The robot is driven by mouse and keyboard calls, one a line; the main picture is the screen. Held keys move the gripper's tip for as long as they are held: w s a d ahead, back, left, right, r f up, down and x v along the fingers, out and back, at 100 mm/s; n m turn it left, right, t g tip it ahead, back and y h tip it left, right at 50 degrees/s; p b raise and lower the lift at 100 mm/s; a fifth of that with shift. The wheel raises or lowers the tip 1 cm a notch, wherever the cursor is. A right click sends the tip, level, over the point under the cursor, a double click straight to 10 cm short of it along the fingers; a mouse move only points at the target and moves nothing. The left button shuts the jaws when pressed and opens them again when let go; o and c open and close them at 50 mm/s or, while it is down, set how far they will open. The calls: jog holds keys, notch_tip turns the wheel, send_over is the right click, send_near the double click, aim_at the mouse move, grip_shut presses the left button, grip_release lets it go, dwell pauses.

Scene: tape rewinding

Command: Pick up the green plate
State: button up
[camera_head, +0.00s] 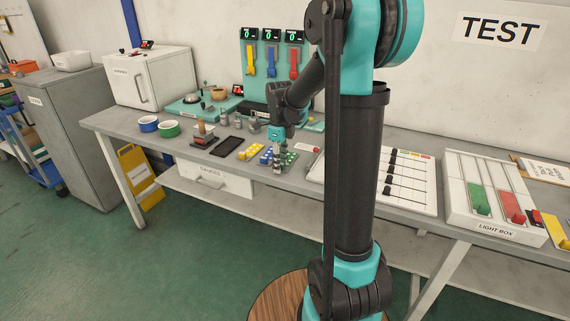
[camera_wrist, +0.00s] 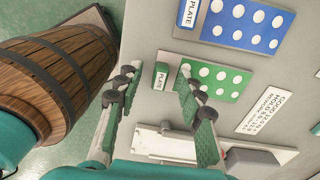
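The green plate (camera_wrist: 217,81) lies on the bench, with rows of white round spots on top. Its narrow end tab (camera_wrist: 161,76), labelled PLATE, shows between my fingers in the wrist view. My gripper (camera_wrist: 158,73) is open and empty, with one finger to each side of the tab. I cannot tell how far above it the fingertips are. In the head view my gripper (camera_head: 278,168) points down at the green plate (camera_head: 290,158), which it partly hides.
A blue plate (camera_wrist: 240,24) lies close beside the green one, and a yellow plate (camera_head: 250,152) lies farther left. A black tray (camera_head: 227,146) and weights stand beyond. A printed label (camera_wrist: 266,111) lies to the other side. A wooden barrel (camera_wrist: 60,75) stands below the bench edge.

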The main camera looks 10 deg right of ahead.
jog(key=shift+c, duration=0.6)
grip_shut()
